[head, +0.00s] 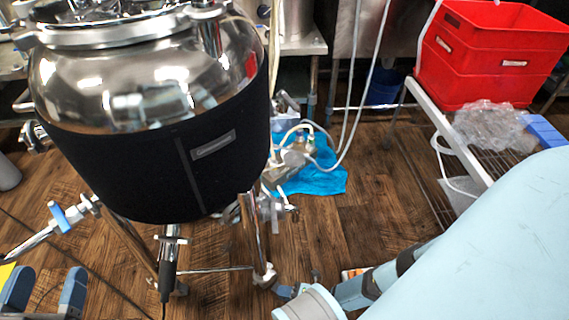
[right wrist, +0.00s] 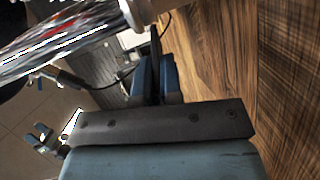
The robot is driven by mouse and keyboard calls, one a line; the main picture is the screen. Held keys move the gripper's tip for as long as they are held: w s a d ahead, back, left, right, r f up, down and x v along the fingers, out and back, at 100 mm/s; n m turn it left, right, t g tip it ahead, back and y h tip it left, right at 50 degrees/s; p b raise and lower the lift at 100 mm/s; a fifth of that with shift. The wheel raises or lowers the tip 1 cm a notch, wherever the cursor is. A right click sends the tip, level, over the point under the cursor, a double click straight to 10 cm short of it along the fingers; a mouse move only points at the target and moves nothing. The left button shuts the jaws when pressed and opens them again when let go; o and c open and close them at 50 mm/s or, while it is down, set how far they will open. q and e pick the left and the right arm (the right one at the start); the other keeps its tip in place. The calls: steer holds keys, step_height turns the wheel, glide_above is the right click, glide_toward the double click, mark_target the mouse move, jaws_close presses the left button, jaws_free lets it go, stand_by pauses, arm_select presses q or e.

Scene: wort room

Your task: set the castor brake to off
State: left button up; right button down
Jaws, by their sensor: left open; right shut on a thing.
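A steel vessel with a black jacket (head: 150,175) stands on shiny legs. The front right leg ends in a pale castor (head: 265,274) on the wood floor. My right gripper (head: 287,291) is low beside this castor, partly hidden by my own arm. In the right wrist view my right gripper (right wrist: 157,72) is shut with a thin dark piece between its fingers, apparently the castor brake (right wrist: 156,42). The pale castor (right wrist: 148,8) shows just beyond the fingertips. The brake's setting cannot be made out. My left gripper (head: 45,288) is open and empty at the lower left.
A valve with a blue handle (head: 60,217) sticks out left of the vessel. A blue cloth (head: 313,178) lies on the floor behind it. A wire rack (head: 440,110) holding red crates (head: 490,60) stands at the right. Hoses hang behind. Bare floor (head: 375,205) lies between vessel and rack.

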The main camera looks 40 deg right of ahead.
steer(key=shift+r+g+p, duration=0.3)
steer(key=shift+r+p, duration=0.1)
steer(key=shift+r, duration=0.05)
steer(key=shift+w+f+h, duration=0.1)
steer(key=shift+f+h, duration=0.05)
steer(key=shift+h, duration=0.15)
steer(key=c, duration=1.7)
jaws_free()
arm_select(q)
steer(key=shift+s+d+f+n+g+y, duration=0.35)
steer(key=shift+s+f+n+g, duration=0.2)
steer(key=shift+n, duration=0.35)
arm_select(e)
steer(key=o, duration=0.4)
